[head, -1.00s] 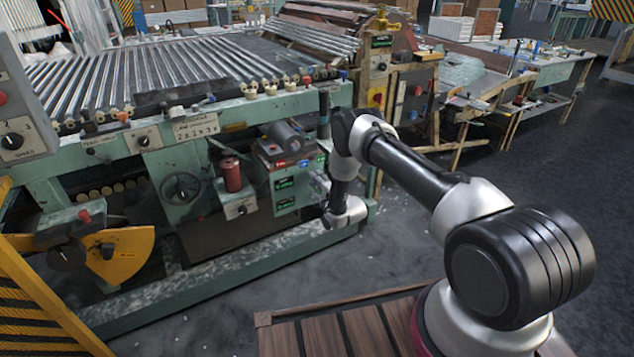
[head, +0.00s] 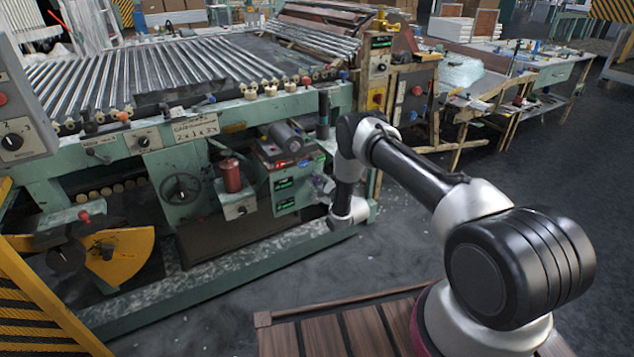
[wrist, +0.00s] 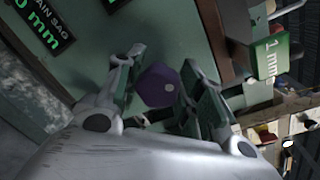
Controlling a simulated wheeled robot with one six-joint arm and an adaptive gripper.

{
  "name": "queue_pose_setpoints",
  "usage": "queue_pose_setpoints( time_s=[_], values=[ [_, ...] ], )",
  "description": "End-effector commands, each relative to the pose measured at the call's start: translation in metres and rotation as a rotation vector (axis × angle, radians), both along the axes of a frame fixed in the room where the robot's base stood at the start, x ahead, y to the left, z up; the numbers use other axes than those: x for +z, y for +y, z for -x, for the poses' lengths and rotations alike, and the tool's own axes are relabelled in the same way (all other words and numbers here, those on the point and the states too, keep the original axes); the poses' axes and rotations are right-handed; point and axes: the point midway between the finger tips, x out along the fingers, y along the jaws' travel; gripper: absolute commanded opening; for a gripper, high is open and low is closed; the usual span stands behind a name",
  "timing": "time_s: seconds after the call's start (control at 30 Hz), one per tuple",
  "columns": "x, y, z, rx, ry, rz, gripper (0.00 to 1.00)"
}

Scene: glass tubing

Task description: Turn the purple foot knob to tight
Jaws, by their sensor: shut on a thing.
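The purple foot knob (wrist: 158,87) shows in the middle of the wrist view, a faceted knob with a small pale spot on its face. My gripper (wrist: 166,80) has one finger on each side of the knob and is shut on it. Part of the knob's side is hidden by the right finger. In the head view my gripper (head: 323,186) is small and partly hidden at the right end of the green machine, and the knob cannot be made out there.
In the head view the roller machine's lower rail (head: 240,272) runs beneath. Open floor (head: 560,170) lies to the right.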

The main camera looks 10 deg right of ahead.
Motion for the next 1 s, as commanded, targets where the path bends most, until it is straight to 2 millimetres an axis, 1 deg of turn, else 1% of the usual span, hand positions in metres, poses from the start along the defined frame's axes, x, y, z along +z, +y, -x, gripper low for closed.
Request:
queue_pose_setpoints(
  time_s=[0.53, 0.57, 0.6, 0.67, 0.7, 1.0],
  values=[
    [-0.002, -0.0012, 0.0009, -0.002, 0.013, -0.026, 0.14],
    [-0.002, -0.0013, 0.001, -0.002, 0.013, -0.026, 0.39],
    [-0.0019, -0.0012, 0.0009, -0.002, 0.013, -0.026, 0.47],
    [-0.0017, -0.0011, 0.0009, -0.002, 0.012, -0.025, 0.58],
    [-0.0015, -0.0009, 0.0008, -0.002, 0.012, -0.025, 0.6],
    [-0.0007, -0.0009, 0.0014, -0.001, 0.011, -0.025, 0.6]
  ],
)
